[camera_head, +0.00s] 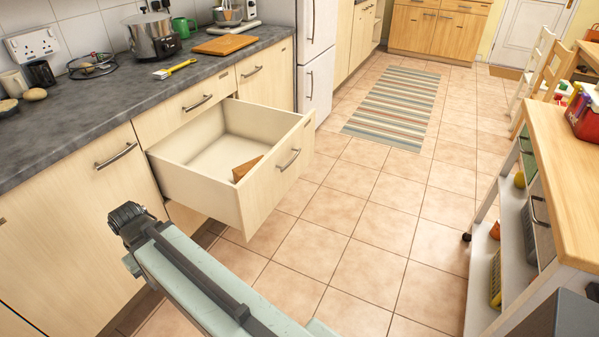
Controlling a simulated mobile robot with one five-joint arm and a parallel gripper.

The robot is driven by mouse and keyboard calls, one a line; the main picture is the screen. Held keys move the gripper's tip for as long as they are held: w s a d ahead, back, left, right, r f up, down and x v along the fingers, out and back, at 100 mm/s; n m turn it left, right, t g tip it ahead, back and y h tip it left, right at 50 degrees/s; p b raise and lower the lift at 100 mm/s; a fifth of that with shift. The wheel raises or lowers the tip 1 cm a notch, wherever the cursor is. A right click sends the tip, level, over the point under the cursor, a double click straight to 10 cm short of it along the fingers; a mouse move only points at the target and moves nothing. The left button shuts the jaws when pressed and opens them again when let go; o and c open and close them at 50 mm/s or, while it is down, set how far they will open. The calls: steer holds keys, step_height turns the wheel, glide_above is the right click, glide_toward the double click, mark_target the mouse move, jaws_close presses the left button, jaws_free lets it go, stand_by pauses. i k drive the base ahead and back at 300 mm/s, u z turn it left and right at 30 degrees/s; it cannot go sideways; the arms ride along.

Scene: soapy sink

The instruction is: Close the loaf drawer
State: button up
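The drawer (228,187) under the counter is pulled far out, and its pale wood front with a metal bar handle (289,160) stands well clear of the cabinet. Inside it lies a brown wedge-shaped piece (247,168) near the front; I cannot tell whether it is a loaf. My pale green arm reaches in from the bottom edge to a dark joint left of the drawer. The arm appears apart from the drawer. My gripper's fingers do not show.
The dark countertop (110,115) holds a slow cooker (153,38), a cutting board (224,45) and a yellow-handled brush (175,68). A wooden-topped trolley (565,165) stands at right. Tiled floor in front of the drawer is clear, with a striped rug (397,105) beyond.

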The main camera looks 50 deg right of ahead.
mark_target(192, 166)
steer(key=z, duration=2.25)
steer(key=k, duration=0.9)
steer(key=u, duration=0.65)
steer(key=i, duration=1)
steer(key=z, duration=0.05)
